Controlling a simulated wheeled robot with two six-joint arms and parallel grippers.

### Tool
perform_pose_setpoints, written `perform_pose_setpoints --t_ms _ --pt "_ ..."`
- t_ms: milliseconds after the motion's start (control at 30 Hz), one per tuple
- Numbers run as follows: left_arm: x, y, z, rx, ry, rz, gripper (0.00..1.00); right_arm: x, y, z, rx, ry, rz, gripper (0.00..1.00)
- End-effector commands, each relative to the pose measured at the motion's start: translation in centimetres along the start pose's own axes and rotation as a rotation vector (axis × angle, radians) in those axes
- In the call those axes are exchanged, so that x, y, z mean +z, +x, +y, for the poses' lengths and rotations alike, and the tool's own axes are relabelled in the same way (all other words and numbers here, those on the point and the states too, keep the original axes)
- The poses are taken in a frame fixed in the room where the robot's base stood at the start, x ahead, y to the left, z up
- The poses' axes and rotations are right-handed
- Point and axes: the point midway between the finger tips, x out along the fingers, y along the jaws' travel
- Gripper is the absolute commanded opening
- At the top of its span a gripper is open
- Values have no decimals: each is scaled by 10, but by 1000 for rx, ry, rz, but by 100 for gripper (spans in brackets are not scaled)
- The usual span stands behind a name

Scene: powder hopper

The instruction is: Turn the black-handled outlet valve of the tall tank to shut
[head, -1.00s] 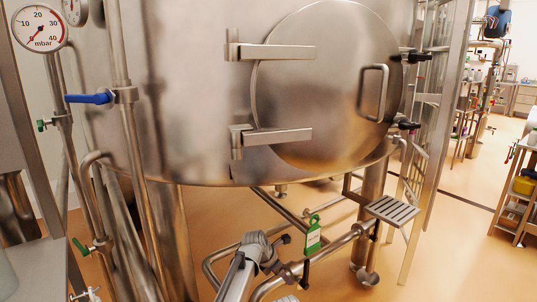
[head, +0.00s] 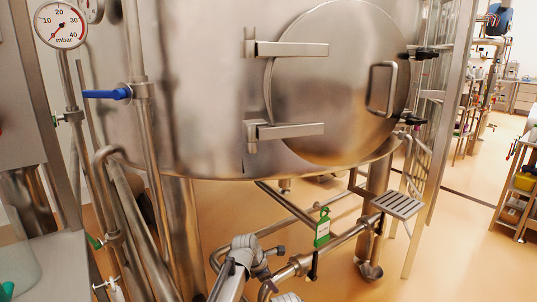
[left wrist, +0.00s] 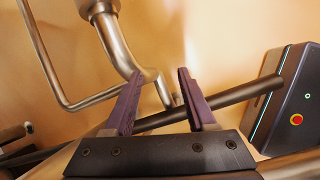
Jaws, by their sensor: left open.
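The tall steel tank (head: 210,100) fills the middle of the head view. A black handle (head: 314,265) hangs down on the outlet pipe (head: 345,236) below the tank, just under a green tag (head: 322,229). My left gripper (head: 279,250) is low in the head view, left of the black handle and apart from it. In the left wrist view my left gripper (left wrist: 158,74) is open, with two purple fingers and nothing held. A dark bar (left wrist: 225,100) runs behind the fingers. The black handle cannot be made out there. My right gripper is not seen.
A blue-handled valve (head: 107,94) is on a vertical pipe at left, below a pressure gauge (head: 60,25). A step grating (head: 397,203) and a ladder stand right of the outlet pipe. Orange floor (head: 440,245) is open at right.

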Motion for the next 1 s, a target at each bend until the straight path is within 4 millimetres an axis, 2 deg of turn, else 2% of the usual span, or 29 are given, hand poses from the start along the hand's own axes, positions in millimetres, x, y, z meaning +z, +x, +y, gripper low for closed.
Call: perform_pose_setpoints --t_ms 267,600,800,1000 --pt "-54 -21 -31 -29 401 82 56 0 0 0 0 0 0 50" --pt "-150 -63 -93 -197 1203 193 56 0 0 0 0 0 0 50" --pt "-187 -82 -121 -312 1548 202 56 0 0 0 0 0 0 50" --pt "-214 -96 -144 -413 1803 186 56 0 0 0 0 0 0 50"
